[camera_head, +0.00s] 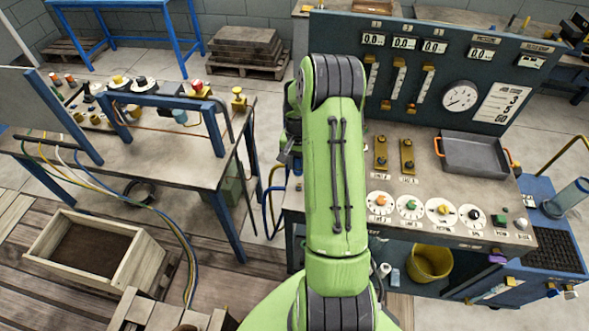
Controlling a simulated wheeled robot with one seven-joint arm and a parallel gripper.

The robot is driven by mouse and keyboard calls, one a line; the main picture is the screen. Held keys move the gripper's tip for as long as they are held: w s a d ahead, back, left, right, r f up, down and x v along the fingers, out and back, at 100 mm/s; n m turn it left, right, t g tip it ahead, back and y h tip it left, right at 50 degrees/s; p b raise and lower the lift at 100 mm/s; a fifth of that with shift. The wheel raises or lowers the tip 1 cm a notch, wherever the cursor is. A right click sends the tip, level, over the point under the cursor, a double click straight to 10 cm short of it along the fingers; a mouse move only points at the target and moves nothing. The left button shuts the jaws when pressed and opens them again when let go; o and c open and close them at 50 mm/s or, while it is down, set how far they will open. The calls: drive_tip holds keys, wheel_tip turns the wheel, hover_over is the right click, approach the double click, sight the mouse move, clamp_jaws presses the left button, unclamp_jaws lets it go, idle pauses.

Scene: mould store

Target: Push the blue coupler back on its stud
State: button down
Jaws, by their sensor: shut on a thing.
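My green arm stands in the middle of the view and hides much behind it. My gripper (290,158) shows only in part, as a dark shape left of the arm, at the left end of the panel bench. It is shut on a small blue piece (297,166), which looks like the blue coupler. The fingertips are mostly hidden. A blue hose (267,205) hangs just left of it, beside a yellow one. I cannot make out the stud, or whether the coupler touches it.
The panel bench (455,222) carries round dials, brass blocks and a grey tray (475,153) with orange handles. A left workbench (165,160) holds fittings and hoses. A wooden crate (100,252) and a yellow bucket (430,262) stand low. Floor shows between the benches.

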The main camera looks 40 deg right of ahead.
drive_tip(key=d, duration=0.2)
drive_tip(key=b, duration=0.4)
hover_over(299, 185)
wheel_tip(299, 185, down, 5)
drive_tip(key=shift+f, duration=0.2)
drive_tip(key=shift+f+b, duration=0.8)
drive_tip(key=shift+f+b, duration=0.35)
drive_tip(key=shift+b, duration=0.15)
drive_tip(key=shift+f+b, duration=0.45)
drive_tip(key=shift+f, duration=0.05)
drive_tip(key=shift+f+b, duration=0.7)
drive_tip(key=shift+b, duration=0.05)
idle(1.4)
drive_tip(key=c, duration=0.7)
unclamp_jaws()
